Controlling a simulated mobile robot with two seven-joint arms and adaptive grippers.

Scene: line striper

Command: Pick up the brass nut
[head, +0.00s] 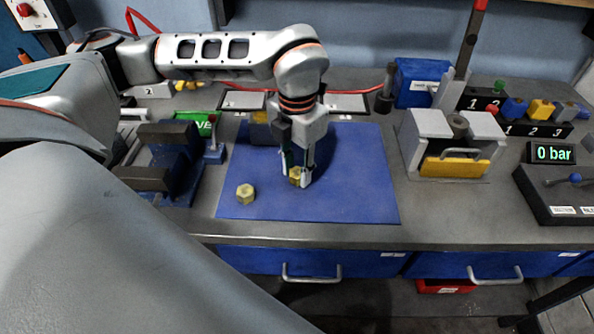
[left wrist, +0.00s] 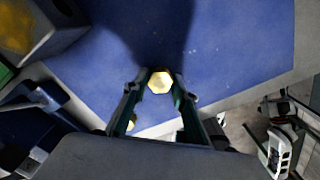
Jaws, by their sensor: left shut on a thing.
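My left gripper (head: 296,180) points down over the blue mat (head: 350,190), shut on a brass nut (head: 295,175). In the left wrist view the brass nut (left wrist: 160,82) sits between the two fingertips (left wrist: 153,87). I cannot tell whether it touches the mat or is slightly above it. A second, similar brass-coloured nut (head: 245,194) lies on the mat to the left of the gripper. My right gripper is not in view.
A dark blue vise (head: 172,160) stands left of the mat. The mat's right part is clear. The bench's front edge is close.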

